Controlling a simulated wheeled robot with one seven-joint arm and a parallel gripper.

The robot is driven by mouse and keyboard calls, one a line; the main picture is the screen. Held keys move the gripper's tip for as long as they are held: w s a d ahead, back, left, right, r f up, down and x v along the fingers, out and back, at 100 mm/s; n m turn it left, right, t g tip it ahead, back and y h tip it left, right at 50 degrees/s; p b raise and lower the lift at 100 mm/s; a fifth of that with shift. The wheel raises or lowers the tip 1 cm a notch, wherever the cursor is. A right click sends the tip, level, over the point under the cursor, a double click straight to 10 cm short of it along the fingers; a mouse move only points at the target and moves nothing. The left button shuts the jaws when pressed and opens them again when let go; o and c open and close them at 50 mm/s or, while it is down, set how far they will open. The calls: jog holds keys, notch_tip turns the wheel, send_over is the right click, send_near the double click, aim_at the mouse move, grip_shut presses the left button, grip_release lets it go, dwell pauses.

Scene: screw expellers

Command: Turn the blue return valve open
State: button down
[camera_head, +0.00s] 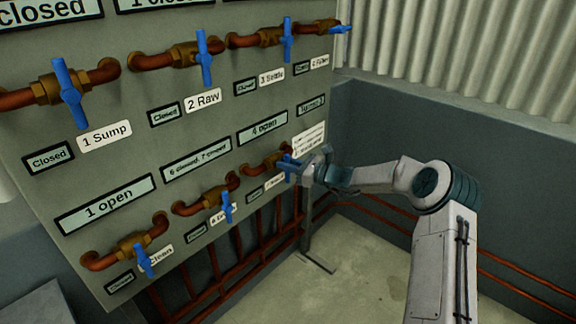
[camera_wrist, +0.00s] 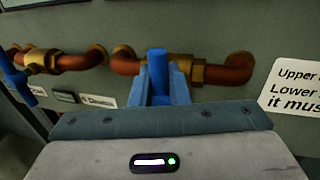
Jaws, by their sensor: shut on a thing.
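A blue valve handle (camera_head: 288,166) sits on a short copper pipe with brass fittings (camera_head: 262,161) at the right end of the board's lower row. Its name label is mostly hidden behind my gripper, so I cannot read "return" there. My gripper (camera_head: 304,170) is at this handle, coming from the right. In the wrist view the blue handle (camera_wrist: 158,68) stands upright between my gripper's two fingers (camera_wrist: 160,88), which are shut on it. The brass body (camera_wrist: 196,72) and copper pipe lie behind it, with the pipe running left to right.
The same board (camera_head: 140,180) carries several other blue-handled valves, including the one marked 1 Sump (camera_head: 69,93) and the one marked 2 Raw (camera_head: 204,58). A neighbouring blue handle (camera_wrist: 17,78) is at the left of the wrist view. Copper pipes (camera_head: 530,290) run low along the wall.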

jog(key=n+b, duration=0.2)
jog(key=b, duration=0.1)
jog(key=f+n+h+b, duration=0.1)
jog(key=n+b, duration=0.1)
jog(key=shift+s+a, duration=0.3)
jog(key=shift+s, duration=0.1)
jog(key=n+h+b, duration=0.1)
jog(key=n+b, duration=0.2)
jog(key=b, duration=0.4)
jog(key=f+n+t+h+b, duration=0.1)
jog(key=n+b, duration=0.3)
jog(key=b, duration=0.3)
jog(key=s+n+t+h+b, duration=0.1)
jog(key=n+b, duration=0.2)
jog(key=b, duration=0.4)
jog(key=shift+a+f+n, duration=0.3)
jog(key=shift+a, duration=0.1)
jog(key=shift+h+b, duration=0.3)
jog(key=shift+b, duration=0.05)
jog(key=c, duration=1.5)
grip_release()
jog(key=shift+r, duration=0.1)
jog(key=shift+o, duration=0.2)
jog(key=shift+d+r, duration=0.1)
jog(key=shift+d, duration=0.05)
